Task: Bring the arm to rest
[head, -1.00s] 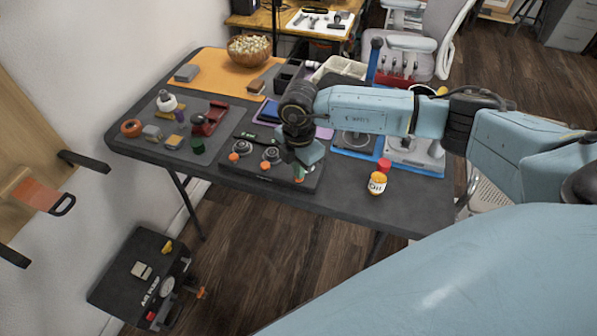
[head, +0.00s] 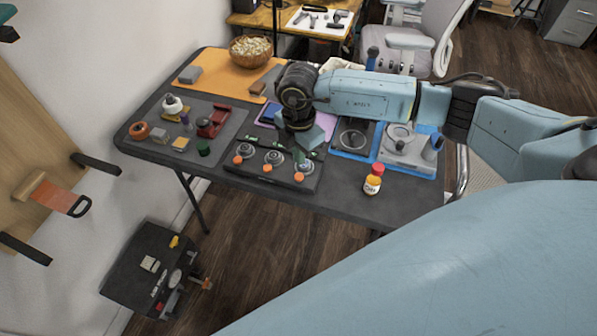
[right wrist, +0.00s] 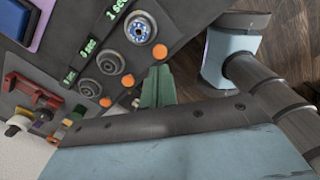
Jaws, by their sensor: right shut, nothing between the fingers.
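My right arm reaches in from the right in the head view. Its gripper (head: 301,157) points down above the right part of a black panel (head: 232,172) on the table. In the right wrist view the green fingers (right wrist: 158,88) are together, with nothing between them. The panel has three round dials, orange knobs and small green displays. The right dial (head: 301,168) shows beside the gripper, and a dial with a blue ring (right wrist: 139,29) shows in the right wrist view. Any gap between fingertips and panel is hard to judge. My left gripper is not in view.
An orange-capped bottle (head: 373,180) stands near the table's front edge. A grey mat (head: 160,151) with small parts lies left. A popcorn bowl (head: 250,49) and an orange mat (head: 215,72) are behind. A black air pump unit (head: 147,268) is on the floor.

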